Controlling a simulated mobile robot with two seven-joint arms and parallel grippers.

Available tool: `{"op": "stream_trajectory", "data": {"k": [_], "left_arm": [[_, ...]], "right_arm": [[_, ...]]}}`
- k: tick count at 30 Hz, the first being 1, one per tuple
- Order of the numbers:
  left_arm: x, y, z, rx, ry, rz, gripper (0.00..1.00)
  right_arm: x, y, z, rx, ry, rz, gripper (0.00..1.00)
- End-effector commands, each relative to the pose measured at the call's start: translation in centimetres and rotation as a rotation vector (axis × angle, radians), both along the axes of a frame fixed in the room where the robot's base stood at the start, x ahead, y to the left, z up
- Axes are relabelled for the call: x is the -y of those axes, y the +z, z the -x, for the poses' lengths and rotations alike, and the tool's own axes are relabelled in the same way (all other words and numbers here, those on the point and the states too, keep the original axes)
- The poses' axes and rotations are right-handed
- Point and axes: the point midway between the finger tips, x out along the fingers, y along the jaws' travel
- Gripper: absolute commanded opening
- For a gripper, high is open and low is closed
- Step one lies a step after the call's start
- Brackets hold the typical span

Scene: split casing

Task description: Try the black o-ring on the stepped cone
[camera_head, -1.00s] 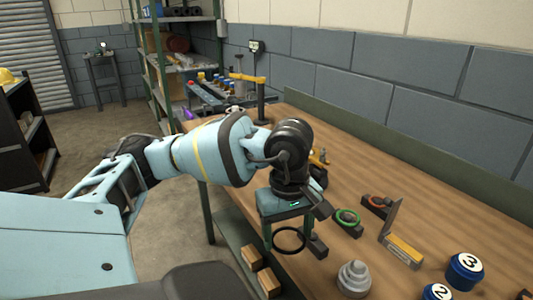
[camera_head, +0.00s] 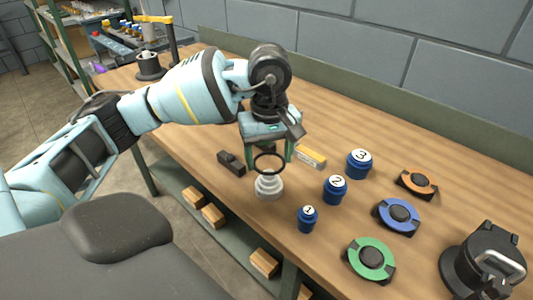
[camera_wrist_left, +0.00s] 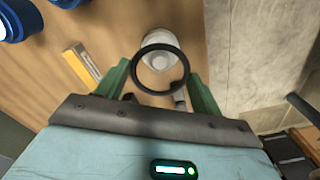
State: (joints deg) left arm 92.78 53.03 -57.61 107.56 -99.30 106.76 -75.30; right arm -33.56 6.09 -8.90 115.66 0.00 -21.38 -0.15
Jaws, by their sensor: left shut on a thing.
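My left gripper (camera_head: 268,158) is shut on the black o-ring (camera_head: 255,165), which hangs below the fingertips. The stepped cone (camera_head: 268,189), light grey with stacked round steps, stands upright on the bench directly below the ring in the head view. In the left wrist view the o-ring (camera_wrist_left: 138,80) shows between the green fingers, and the cone (camera_wrist_left: 158,43) shows partly through and beyond it. The ring appears above or at the cone's top; I cannot tell if they touch. My right gripper is not in view.
A black block (camera_head: 231,164) lies left of the cone and a yellow-sided piece (camera_head: 311,156) behind it. Blue numbered pots (camera_head: 334,191) stand to the right. Farther right are a green ring (camera_head: 357,264), blue ring (camera_head: 385,222), orange ring (camera_head: 425,188) and black device (camera_head: 470,272).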

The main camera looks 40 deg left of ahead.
Motion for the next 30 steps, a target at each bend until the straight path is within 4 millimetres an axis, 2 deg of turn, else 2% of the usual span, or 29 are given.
{"op": "stream_trajectory", "data": {"k": [11,24,30], "left_arm": [[0.0,-0.2,0.0,0.0,0.001,0.0,0.46],[0.0,-1.8,0.0,-0.001,0.002,0.0,0.46],[0.0,-2.0,0.0,0.0,0.002,0.0,0.46]], "right_arm": [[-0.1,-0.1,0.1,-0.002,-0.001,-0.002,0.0],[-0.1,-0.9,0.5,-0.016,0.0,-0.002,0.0],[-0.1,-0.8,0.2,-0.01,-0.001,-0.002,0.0]]}}
